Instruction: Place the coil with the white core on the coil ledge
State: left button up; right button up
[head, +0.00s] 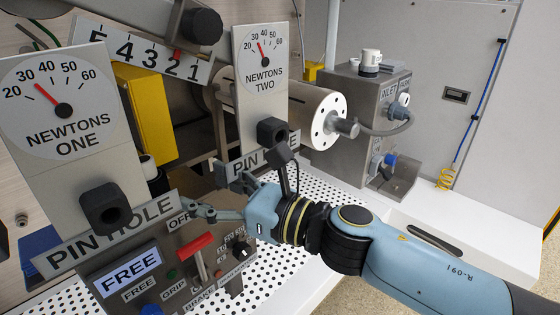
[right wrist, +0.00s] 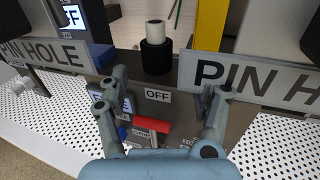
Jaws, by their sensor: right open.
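A black cylinder with a white core standing out of its top (right wrist: 156,47), which looks like the coil, stands upright behind the OFF label in the right wrist view. In the head view only a small part of it (head: 148,168) shows behind the NEWTONS ONE panel. My right gripper (head: 213,191) is open and empty, between the two PIN HOLE signs and over the control panel. In the right wrist view its fingers (right wrist: 165,98) are spread on the near side of the coil, apart from it. I cannot pick out the coil ledge for certain. My left gripper is not in view.
The NEWTONS ONE gauge (head: 62,85) and NEWTONS TWO gauge (head: 262,70) flank the gripper, with black knobs below. A control panel with a red T-handle (head: 195,245) lies under it. A grey roller (head: 315,115) and a grey INLET box (head: 345,110) stand behind.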

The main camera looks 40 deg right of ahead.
jog(key=s+d+f+m+g+h, duration=0.35)
jog(key=d+f+m, duration=0.25)
jog(key=f+m, duration=0.5)
jog(key=s+d+f+m+g+h, duration=0.3)
jog(key=s+d+f+m+h, duration=0.25)
jog(key=f+m, duration=0.6)
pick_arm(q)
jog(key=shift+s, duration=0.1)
pick_arm(e)
jog(key=s+f+m+g+y, duration=0.1)
jog(key=s+f+m+g, duration=0.4)
jog(key=s+f+m, duration=0.3)
jog(key=s+a+f+m+g, duration=0.1)
jog(key=s+f+m+g, duration=0.4)
jog(key=s, duration=1.1)
notch_tip(320, 180, down, 4)
jog(key=m, duration=0.4)
jog(key=shift+s+r+y, duration=0.15)
jog(key=shift+y, duration=0.25)
pick_arm(q)
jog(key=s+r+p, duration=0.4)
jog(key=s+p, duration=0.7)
jog(key=p, duration=0.3)
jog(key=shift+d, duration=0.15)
pick_arm(e)
jog(key=s+r, duration=0.4)
jog(key=s, duration=0.7)
jog(key=shift+a, duration=0.15)
